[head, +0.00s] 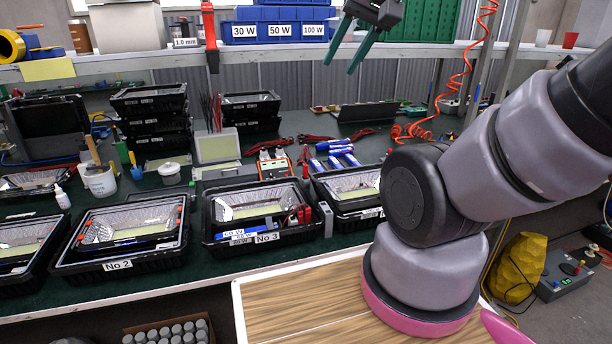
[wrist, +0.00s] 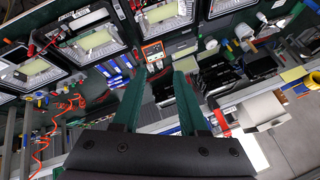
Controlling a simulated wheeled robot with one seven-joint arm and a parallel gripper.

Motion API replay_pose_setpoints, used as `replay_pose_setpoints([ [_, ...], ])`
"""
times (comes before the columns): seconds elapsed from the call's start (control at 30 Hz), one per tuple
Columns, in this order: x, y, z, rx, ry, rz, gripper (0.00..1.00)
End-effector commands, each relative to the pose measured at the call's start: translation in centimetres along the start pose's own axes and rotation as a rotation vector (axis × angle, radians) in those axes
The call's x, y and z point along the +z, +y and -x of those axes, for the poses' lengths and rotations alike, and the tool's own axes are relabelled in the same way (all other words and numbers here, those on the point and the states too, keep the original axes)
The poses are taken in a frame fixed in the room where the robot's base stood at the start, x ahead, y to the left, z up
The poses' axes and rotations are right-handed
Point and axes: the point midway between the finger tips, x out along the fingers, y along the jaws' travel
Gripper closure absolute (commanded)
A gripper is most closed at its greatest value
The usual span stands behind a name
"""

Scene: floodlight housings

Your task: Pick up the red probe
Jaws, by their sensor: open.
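My gripper (head: 346,60) is open and empty, held high in front of the upper shelf. Its two green fingers point down toward the bench; they also show spread apart in the wrist view (wrist: 157,84). An orange and grey meter (head: 274,166) stands on the bench behind the No 3 housing; the wrist view shows the meter (wrist: 153,52) beyond the fingertips. Thin red leads (head: 266,146) lie behind it. I cannot tell for sure which red piece is the probe.
Open black floodlight housings, No 2 (head: 118,265) and No 3 (head: 267,238), line the bench front. Blue cylinders (head: 331,146) lie right of the meter. Blue bins (head: 279,31) stand on the shelf. A coiled red hose (head: 468,82) hangs at the right.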

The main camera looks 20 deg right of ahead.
Motion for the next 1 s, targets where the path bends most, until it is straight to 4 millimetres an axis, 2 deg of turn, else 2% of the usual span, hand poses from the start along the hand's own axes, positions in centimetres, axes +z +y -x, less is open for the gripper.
replay_pose_setpoints([
  [0.17,0.0,0.0,0.0,0.0,0.0,0.0,0.57],
  [0.2,0.0,0.0,0.0,0.0,0.0,0.0,0.44],
  [0.27,-0.2,0.0,-0.1,0.003,-0.001,0.001,0.44],
  [0.37,-1.6,-0.2,-0.8,0.021,-0.004,0.01,0.44],
  [0.47,-4.2,-0.4,-2.3,0.056,-0.012,0.03,0.44],
  [0.57,-7.7,-0.7,-4.8,0.097,-0.022,0.061,0.44],
  [0.77,-14.2,-0.7,-11.4,0.164,-0.044,0.129,0.44],
  [0.87,-17.0,-0.4,-15.5,0.19,-0.058,0.165,0.44],
  [1.0,-20.2,0.5,-21.9,0.215,-0.08,0.213,0.44],
])
